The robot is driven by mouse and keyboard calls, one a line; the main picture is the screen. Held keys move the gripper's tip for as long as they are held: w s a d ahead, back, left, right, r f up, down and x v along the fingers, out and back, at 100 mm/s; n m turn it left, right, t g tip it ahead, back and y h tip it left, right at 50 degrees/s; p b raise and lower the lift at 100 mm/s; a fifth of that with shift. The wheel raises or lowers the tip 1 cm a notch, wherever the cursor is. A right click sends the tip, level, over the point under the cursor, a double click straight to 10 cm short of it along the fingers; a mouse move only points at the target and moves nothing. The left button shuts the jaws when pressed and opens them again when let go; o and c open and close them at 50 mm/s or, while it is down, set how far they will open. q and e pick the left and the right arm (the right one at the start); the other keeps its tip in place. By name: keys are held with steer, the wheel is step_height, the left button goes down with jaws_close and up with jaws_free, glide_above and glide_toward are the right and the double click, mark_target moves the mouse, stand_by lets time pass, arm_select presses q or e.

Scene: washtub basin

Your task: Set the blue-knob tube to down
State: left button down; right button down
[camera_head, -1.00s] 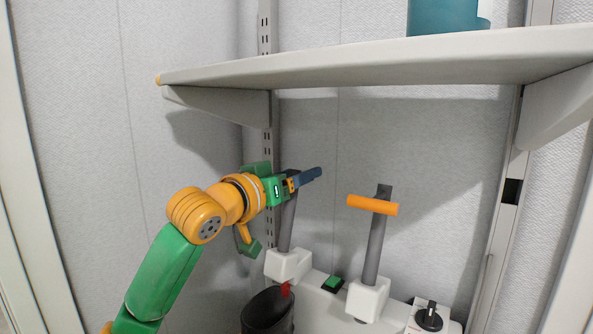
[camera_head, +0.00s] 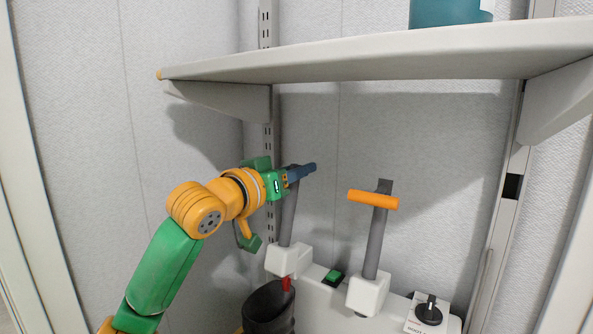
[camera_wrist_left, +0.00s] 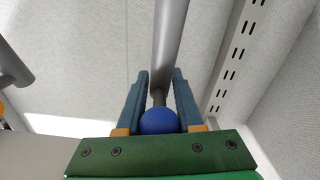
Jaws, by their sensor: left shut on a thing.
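The blue-knob tube (camera_head: 289,215) is a grey tube rising from the left white bracket (camera_head: 288,260), leaning slightly right at its top. Its blue knob (camera_wrist_left: 158,121) shows in the left wrist view, close to my palm, with the grey shaft (camera_wrist_left: 170,45) running away between the fingers. My left gripper (camera_head: 307,171) is shut on the tube's upper end; its blue fingers (camera_wrist_left: 160,76) lie on both sides of the knob and shaft. In the head view the knob is hidden by the gripper. My right gripper is not in view.
A second grey tube with an orange crossbar (camera_head: 373,200) stands to the right. Between the tubes is a green button (camera_head: 334,276); a black rotary knob (camera_head: 429,314) is at lower right. A dark cylinder (camera_head: 268,309) stands below. A shelf (camera_head: 380,63) overhangs everything, holding a teal container (camera_head: 445,12).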

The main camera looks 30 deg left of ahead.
mark_target(284, 222)
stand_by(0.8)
arm_select(q)
steer(key=f+b, duration=0.2)
steer(key=f, duration=0.1)
steer(key=s+f+b, duration=0.1)
steer(key=f+b, duration=0.1)
steer(key=f, duration=0.1)
steer(key=s+f+b, duration=0.1)
steer(key=f+b, duration=0.1)
steer(key=b, duration=0.1)
steer(key=shift+s+a+f, duration=0.2)
steer(key=shift+f, duration=0.2)
steer(key=shift+r, duration=0.1)
steer(key=c, duration=0.6)
jaws_free()
steer(key=shift+o, duration=0.2)
steer(key=shift+s, duration=0.1)
steer(key=s+b, duration=0.1)
steer(key=s, duration=0.3)
steer(key=s+a+b, duration=0.1)
steer(key=s, duration=0.2)
steer(key=shift+b, duration=0.3)
